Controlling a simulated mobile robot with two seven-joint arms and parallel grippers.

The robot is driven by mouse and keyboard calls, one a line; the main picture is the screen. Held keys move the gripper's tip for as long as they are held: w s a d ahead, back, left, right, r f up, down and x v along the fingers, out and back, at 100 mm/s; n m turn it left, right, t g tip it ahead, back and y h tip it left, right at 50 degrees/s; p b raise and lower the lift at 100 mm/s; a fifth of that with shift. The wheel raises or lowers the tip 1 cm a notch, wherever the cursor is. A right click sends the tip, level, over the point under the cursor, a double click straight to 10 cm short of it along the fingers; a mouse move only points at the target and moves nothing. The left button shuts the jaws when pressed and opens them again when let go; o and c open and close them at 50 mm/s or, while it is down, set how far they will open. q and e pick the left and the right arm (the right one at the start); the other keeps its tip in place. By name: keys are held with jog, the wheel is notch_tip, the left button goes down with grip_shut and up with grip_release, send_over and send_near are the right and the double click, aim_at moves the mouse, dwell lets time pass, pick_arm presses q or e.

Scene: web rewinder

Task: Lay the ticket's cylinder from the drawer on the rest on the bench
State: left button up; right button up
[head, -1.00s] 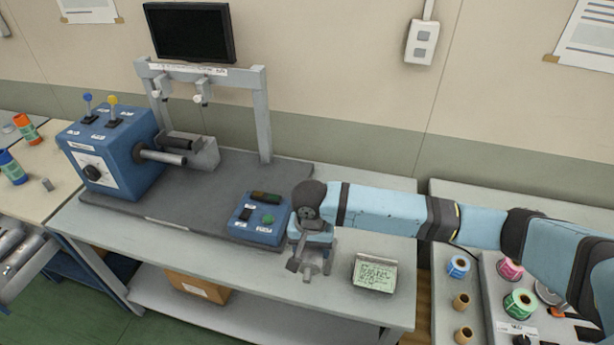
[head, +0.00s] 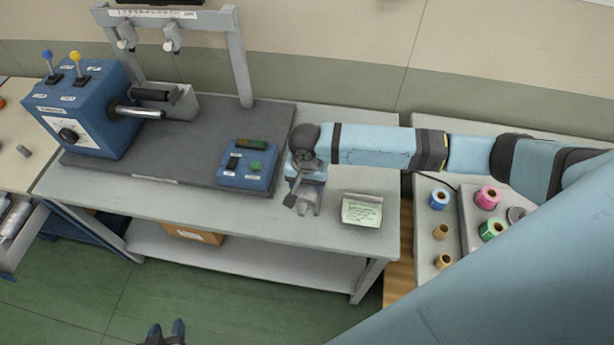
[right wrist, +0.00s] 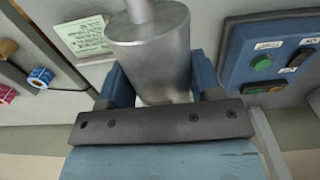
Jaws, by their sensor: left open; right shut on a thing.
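My right gripper (head: 305,203) is over the front of the bench (head: 225,215), between the blue button box and the ticket (head: 361,210). It is shut on a grey metal cylinder (right wrist: 152,50) with a thinner shaft end, seen close up in the right wrist view between the blue fingers (right wrist: 162,85). The cylinder is mostly hidden by the gripper in the head view. I cannot make out the rest, or whether the cylinder touches anything below. My left gripper (head: 166,333) is open and empty at the bottom edge, above the floor. Grey cylinders (head: 10,212) lie in the drawer at the far left.
The blue button box (head: 247,165) stands left of my right gripper on a dark plate. The blue rewinder (head: 80,110) with its shaft and a grey frame (head: 240,65) stand behind. A side table (head: 425,265) with label rolls is at the right.

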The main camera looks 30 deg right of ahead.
notch_tip(320, 180, down, 9)
jog(key=b, duration=0.3)
jog(key=shift+b, duration=0.3)
jog(key=shift+w+d+f+b, duration=0.2)
jog(key=shift+w+d+b, duration=0.3)
jog(key=shift+w+b, duration=0.25)
jog(key=shift+w+d+f+b, duration=0.3)
jog(key=shift+w+d+b, duration=0.25)
jog(key=shift+b, duration=0.25)
jog(key=shift+w+d+f+b, duration=0.2)
jog(key=shift+w+d+b, duration=0.1)
jog(key=shift+w+b, duration=0.25)
jog(key=shift+w+d+f+b, duration=0.2)
jog(key=shift+w+d+b, duration=0.15)
jog(key=shift+b, duration=0.25)
jog(key=shift+f, duration=0.15)
notch_tip(320, 180, down, 2)
jog(key=shift+f, duration=0.1)
jog(key=shift+a+f, duration=0.1)
jog(key=shift+f, duration=0.55)
pick_arm(q)
notch_tip(320, 180, down, 8)
jog(key=d, duration=0.1)
jog(key=shift+w+m+h, duration=0.15)
jog(key=shift+m+h, duration=0.15)
pick_arm(e)
jog(key=shift+f, duration=0.15)
